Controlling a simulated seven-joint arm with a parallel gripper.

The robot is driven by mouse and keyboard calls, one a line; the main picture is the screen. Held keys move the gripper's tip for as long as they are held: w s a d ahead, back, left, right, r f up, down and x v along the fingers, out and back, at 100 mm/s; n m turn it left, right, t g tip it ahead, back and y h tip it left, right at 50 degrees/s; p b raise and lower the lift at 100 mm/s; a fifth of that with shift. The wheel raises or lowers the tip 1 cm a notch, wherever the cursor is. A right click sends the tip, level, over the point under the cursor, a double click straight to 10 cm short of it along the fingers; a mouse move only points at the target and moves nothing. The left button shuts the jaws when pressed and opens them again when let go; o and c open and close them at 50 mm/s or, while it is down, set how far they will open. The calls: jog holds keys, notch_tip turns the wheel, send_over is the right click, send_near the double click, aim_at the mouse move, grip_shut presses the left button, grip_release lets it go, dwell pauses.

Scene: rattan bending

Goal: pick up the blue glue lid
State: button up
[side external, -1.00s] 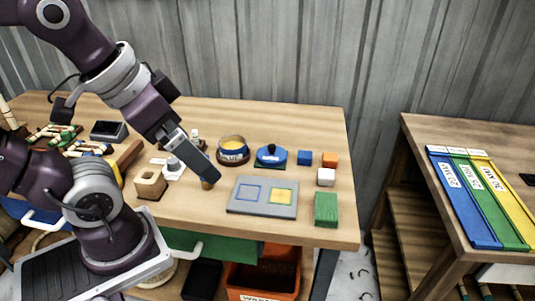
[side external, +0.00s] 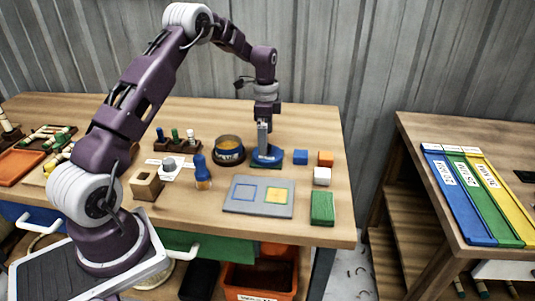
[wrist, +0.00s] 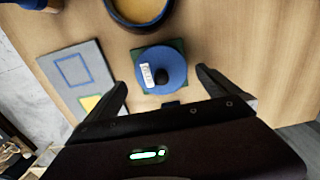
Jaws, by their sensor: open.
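The blue glue lid (side external: 267,154) is a round blue disc with a dark knob and a small white label, resting on a green square mat. In the wrist view the lid (wrist: 160,75) lies just ahead of my fingers, its label to the left of the knob. My gripper (side external: 264,140) points down over the lid and hides part of it in the side view. In the wrist view my gripper (wrist: 165,85) is open and empty, with one finger on each side of the lid's near edge. I cannot tell how high the fingertips are above it.
A glue pot with yellow contents (side external: 229,148) stands close left of the lid. A grey board (side external: 233,206) with blue and yellow squares lies in front. A blue-topped bottle (side external: 201,170) stands left.

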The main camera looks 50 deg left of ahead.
jog(key=f, duration=0.4)
jog(key=shift+w+d+f, duration=0.1)
jog(key=shift+w+d, duration=0.1)
jog(key=c, duration=1.1)
jog(key=r, duration=0.9)
jog(key=shift+s+a+r, duration=0.2)
jog(key=shift+a+r, duration=0.1)
jog(key=shift+r, duration=0.05)
jog(key=shift+c, duration=0.2)
jog(key=s+a+r, duration=0.2)
jog(key=s+a, duration=0.6)
jog(key=s, duration=0.1)
jog(key=shift+w+f, duration=0.15)
jog(key=shift+f, duration=2.9)
